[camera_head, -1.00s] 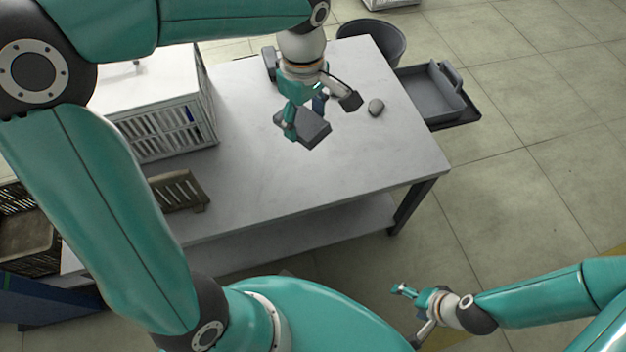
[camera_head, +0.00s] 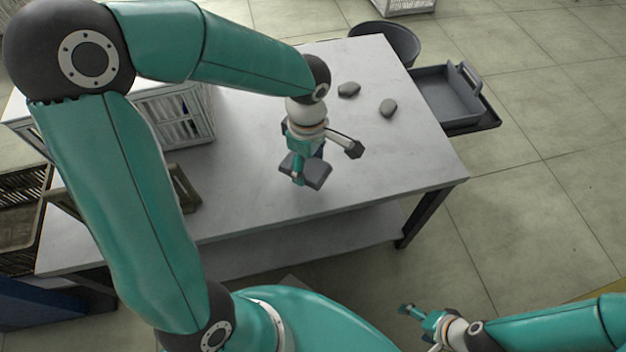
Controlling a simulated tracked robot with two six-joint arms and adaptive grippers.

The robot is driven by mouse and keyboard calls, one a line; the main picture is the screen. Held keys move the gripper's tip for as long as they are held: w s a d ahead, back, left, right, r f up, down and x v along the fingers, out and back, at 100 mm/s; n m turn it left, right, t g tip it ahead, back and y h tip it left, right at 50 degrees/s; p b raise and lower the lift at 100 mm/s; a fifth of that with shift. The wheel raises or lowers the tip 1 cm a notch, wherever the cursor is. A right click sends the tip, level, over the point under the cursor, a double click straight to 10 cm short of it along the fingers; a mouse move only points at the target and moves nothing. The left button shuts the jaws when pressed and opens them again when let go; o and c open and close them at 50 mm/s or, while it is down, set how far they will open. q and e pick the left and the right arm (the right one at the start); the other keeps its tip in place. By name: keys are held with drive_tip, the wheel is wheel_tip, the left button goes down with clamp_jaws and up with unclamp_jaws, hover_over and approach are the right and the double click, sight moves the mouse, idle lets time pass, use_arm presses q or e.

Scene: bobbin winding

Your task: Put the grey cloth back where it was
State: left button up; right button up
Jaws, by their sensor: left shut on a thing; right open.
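My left gripper (camera_head: 300,172) is over the front middle of the table and points down. It is shut on a dark grey, flat, block-like piece (camera_head: 318,174), which looks like the grey cloth, folded. The piece appears to be held above the tabletop, but its exact height is hard to tell. A teal finger crosses it and hides part of it. My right gripper (camera_head: 424,326) is open and empty, low at the bottom right, away from the table.
The grey table (camera_head: 250,205) is mostly clear around the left gripper. Two small grey lumps (camera_head: 348,90) (camera_head: 388,107) lie towards its back right. A white slatted crate (camera_head: 178,118) and a brown slatted holder (camera_head: 184,190) stand left. A grey tray (camera_head: 445,95) and dark bin (camera_head: 388,40) are beyond the table.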

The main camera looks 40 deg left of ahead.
sight(309, 176)
use_arm(q)
drive_tip(key=shift+f+b, duration=0.65)
drive_tip(key=shift+f, duration=1.7)
drive_tip(key=shift+f, duration=0.2)
drive_tip(key=o, duration=1.1)
drive_tip(key=shift+r, duration=0.1)
drive_tip(key=shift+r, duration=0.15)
wheel_tip(309, 176, up, 12)
drive_tip(key=p, duration=0.3)
drive_tip(key=shift+p, duration=0.3)
